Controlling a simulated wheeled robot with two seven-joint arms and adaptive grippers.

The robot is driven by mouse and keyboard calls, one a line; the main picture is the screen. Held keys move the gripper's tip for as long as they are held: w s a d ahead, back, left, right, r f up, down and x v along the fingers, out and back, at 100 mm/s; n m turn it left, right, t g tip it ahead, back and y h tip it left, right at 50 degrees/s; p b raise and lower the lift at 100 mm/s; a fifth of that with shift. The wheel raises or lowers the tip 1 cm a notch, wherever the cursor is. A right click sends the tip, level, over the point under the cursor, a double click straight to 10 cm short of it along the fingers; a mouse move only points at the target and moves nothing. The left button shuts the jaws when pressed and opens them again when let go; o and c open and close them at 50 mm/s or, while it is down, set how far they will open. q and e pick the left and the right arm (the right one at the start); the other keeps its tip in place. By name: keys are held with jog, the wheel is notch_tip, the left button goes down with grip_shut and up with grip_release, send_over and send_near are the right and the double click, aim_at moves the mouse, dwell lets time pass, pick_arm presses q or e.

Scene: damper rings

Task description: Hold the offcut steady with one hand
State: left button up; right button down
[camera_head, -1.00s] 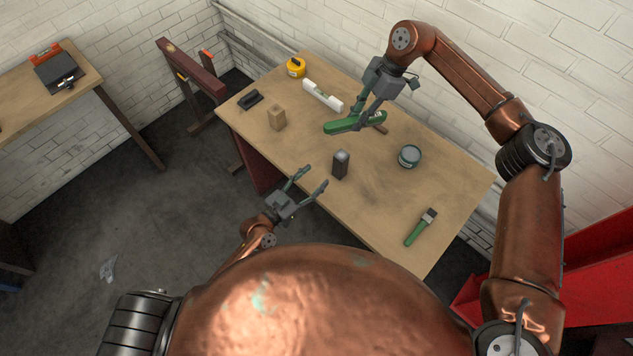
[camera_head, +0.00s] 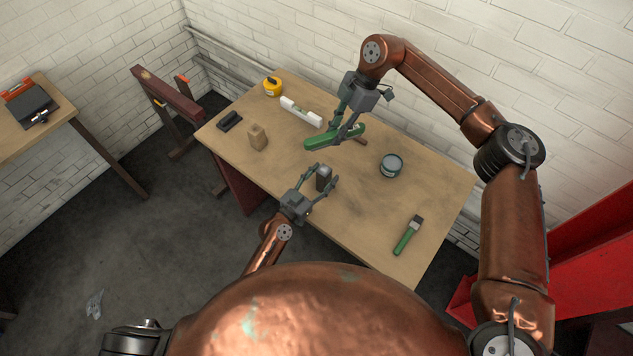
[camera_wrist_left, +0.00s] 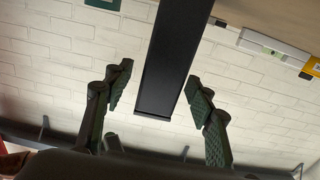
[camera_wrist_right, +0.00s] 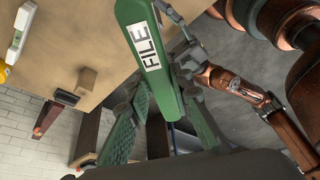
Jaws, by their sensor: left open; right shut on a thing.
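The offcut (camera_head: 323,182) is a dark, upright block on the near side of the workbench. My left gripper (camera_head: 320,176) is open, with its fingers on either side of it. In the left wrist view the dark offcut (camera_wrist_left: 175,55) stands between the two spread fingers (camera_wrist_left: 160,95), with gaps on both sides. My right gripper (camera_head: 341,133) is shut on a green file (camera_head: 321,143), held above the bench behind the offcut. In the right wrist view the file (camera_wrist_right: 150,50) shows a white "FILE" label and lies between the fingers (camera_wrist_right: 158,100).
On the workbench (camera_head: 350,220) stand a wooden block (camera_head: 257,137), a black item (camera_head: 229,121), a yellow tape measure (camera_head: 272,87), a white level (camera_head: 301,112), a grey-green tin (camera_head: 391,166) and a green-handled brush (camera_head: 408,236). The bench's front right is mostly clear.

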pick_arm(q)
jog(key=shift+w+d, duration=0.15)
jog(key=shift+w, duration=0.05)
jog(key=shift+c, duration=0.7)
grip_shut()
